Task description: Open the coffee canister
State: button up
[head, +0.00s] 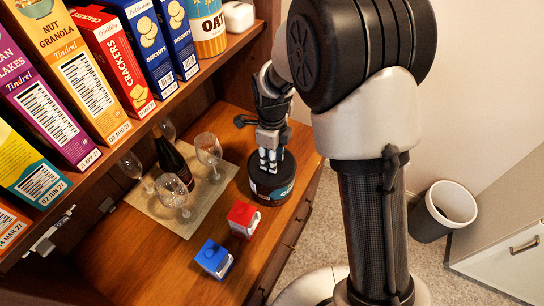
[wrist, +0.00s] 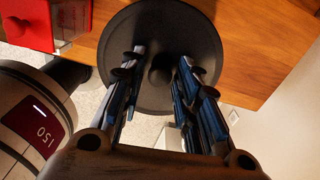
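The coffee canister (head: 270,191) stands upright on the wooden counter, a dark round tin with a teal and white label and a black lid. In the wrist view its round black lid (wrist: 158,25) fills the upper middle, with a small black knob (wrist: 160,76) at its centre. My gripper (head: 270,168) is over the canister and points down at the lid. In the wrist view my gripper (wrist: 161,62) is open, with one finger on each side of the knob and a gap on both sides. The lid sits on the canister. The canister's body is hidden under the lid in the wrist view.
A red box (head: 243,218) and a blue box (head: 214,258) stand near the canister. Several glasses and a dark bottle (head: 172,160) stand on a mat (head: 150,207) to the left. Cereal boxes line the shelf above. A bin (head: 442,211) stands on the floor.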

grip_shut()
jog(key=shift+r, duration=0.1)
jog(key=shift+r+p, duration=2)
jog(key=shift+r, duration=0.45)
